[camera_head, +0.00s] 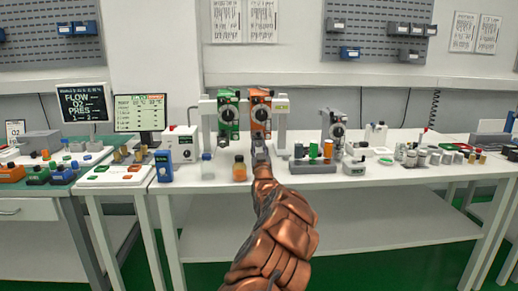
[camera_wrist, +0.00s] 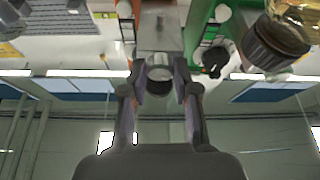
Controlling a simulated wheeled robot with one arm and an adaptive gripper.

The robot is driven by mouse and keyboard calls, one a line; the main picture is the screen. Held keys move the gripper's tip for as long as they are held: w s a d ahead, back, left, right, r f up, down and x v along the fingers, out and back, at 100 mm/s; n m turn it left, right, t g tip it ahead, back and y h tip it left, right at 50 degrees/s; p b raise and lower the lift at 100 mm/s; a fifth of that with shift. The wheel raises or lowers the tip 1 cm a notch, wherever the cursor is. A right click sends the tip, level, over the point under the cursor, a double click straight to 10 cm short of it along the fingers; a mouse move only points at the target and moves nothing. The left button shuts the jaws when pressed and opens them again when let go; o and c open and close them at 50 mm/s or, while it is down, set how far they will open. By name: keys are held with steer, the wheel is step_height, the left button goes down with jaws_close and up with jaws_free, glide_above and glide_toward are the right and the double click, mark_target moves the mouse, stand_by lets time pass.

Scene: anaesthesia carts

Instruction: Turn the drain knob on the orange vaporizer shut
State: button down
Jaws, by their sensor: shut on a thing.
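The orange vaporizer (camera_head: 260,97) hangs on the stand at the back of the white bench, right of the green vaporizer (camera_head: 228,97). In the wrist view, its drain knob (camera_wrist: 160,71) is a short metallic cylinder with a dark end, below a grey block (camera_wrist: 159,25). My gripper (camera_head: 260,146) is at the lower front of the orange vaporizer. In the wrist view my gripper (camera_wrist: 159,82) has a finger on each side of the drain knob and is shut on it. The head view hides the knob behind my gripper. I cannot tell how far the knob is turned.
An amber bottle (camera_head: 240,170) stands close left of my gripper; its dark cap (camera_wrist: 272,40) shows in the wrist view. A small block with coloured cylinders (camera_head: 313,165) stands to the right. A grey vaporizer (camera_head: 336,125) stands farther right. Bare bench top lies in front.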

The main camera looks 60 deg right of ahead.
steer(key=m+b, duration=0.1)
steer(key=m+g+h, duration=0.1)
steer(key=m, duration=0.1)
steer(key=shift+w+a+f+m+b, duration=0.1)
steer(key=shift+f+m+b, duration=0.05)
steer(key=shift+m+b, duration=0.2)
steer(key=shift+m+g+h+b, duration=0.4)
steer(key=shift+m+g, duration=0.4)
steer(key=shift+m, duration=0.55)
steer(key=c, duration=0.9)
jaws_free()
steer(key=shift+o, duration=0.2)
